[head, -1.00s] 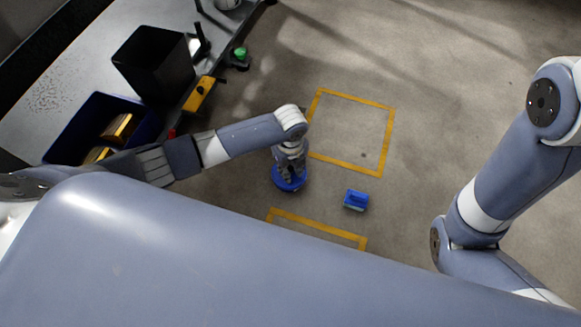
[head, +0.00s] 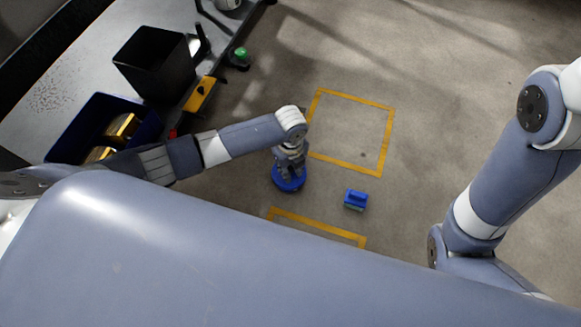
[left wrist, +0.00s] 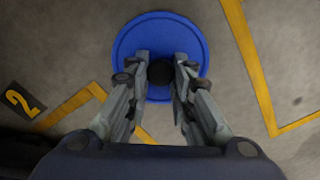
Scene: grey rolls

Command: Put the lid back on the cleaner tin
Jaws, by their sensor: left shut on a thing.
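A round blue lid (head: 288,187) with a raised rim is below my left gripper (head: 287,173) in the head view. In the left wrist view the blue lid (left wrist: 136,39) has a black knob (left wrist: 161,72) at its middle. My left gripper's fingers stand on both sides of the knob and are shut on it. I cannot make out the tin; anything under the lid is hidden. I cannot tell whether the lid rests on something or hangs just above it. My right arm shows at the right, but its gripper is out of view.
A blue block-like brush or sponge (head: 356,200) lies on the floor right of the lid. Yellow tape outlines (head: 349,100) mark the floor. A grey bench (head: 62,88) at the left holds a black bin (head: 155,68) and a dark blue crate (head: 75,129). Floor at the right is clear.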

